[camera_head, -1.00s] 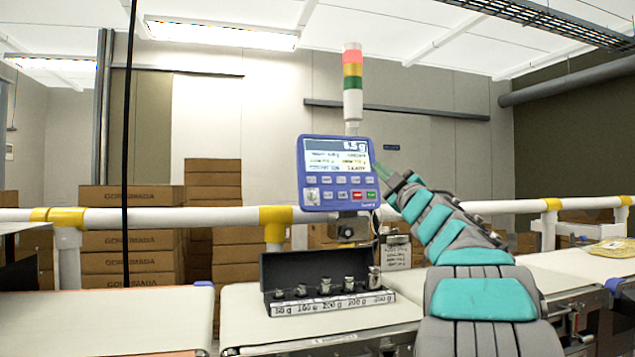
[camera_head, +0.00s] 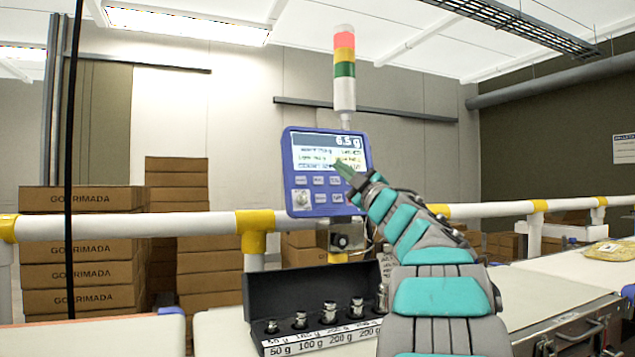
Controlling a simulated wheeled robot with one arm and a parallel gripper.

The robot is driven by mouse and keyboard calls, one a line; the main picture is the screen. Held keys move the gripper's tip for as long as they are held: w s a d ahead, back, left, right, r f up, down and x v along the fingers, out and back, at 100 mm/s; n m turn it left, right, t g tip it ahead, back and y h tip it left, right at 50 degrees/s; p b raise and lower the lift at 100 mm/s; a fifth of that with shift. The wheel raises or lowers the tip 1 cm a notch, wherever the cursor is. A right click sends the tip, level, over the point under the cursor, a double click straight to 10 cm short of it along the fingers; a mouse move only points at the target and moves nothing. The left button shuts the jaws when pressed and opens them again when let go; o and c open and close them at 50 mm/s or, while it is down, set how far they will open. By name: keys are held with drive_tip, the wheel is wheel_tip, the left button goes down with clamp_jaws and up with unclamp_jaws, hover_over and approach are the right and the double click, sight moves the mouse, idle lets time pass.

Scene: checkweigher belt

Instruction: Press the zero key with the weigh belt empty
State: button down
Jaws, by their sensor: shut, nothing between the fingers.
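The blue weigh terminal (camera_head: 318,210) stands at the middle, with a lit screen that reads about 6.5 g and rows of small keys (camera_head: 318,181) below it. The key labels are too small to read. My gripper (camera_head: 343,167) is shut and empty, its green tip in front of the screen's lower right, covering some right-hand keys. I cannot tell whether it touches the panel. The weigh belt (camera_head: 220,330) shows only in part. A black case (camera_head: 262,290) of metal weights stands on it, labelled from 50 g to 200 g.
A signal tower (camera_head: 344,75) with red, amber and green bands rises behind the terminal. A white rail (camera_head: 180,224) with yellow joints crosses behind the belt. Stacked cartons (camera_head: 85,245) stand beyond. A yellowish packet (camera_head: 606,251) lies on the right belt.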

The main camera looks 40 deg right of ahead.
sight(318, 181)
drive_tip(key=shift+w, duration=0.1)
drive_tip(key=w, duration=0.2)
drive_tip(key=w+d+f, duration=0.1)
drive_tip(key=w, duration=0.2)
drive_tip(key=w+d+f, duration=0.1)
drive_tip(key=w, duration=0.2)
drive_tip(key=shift+f+b, duration=0.25)
drive_tip(key=shift+b, duration=0.1)
drive_tip(key=shift+w, duration=0.2)
idle(1.6)
drive_tip(key=shift+w+d, duration=0.1)
drive_tip(key=shift+w, duration=0.1)
drive_tip(key=shift+w+f+p, duration=0.15)
drive_tip(key=shift+w+p, duration=0.25)
drive_tip(key=shift+p, duration=0.05)
idle(0.7)
drive_tip(key=shift+s, duration=0.75)
drive_tip(key=shift+s+r, duration=0.1)
drive_tip(key=shift+r, duration=0.1)
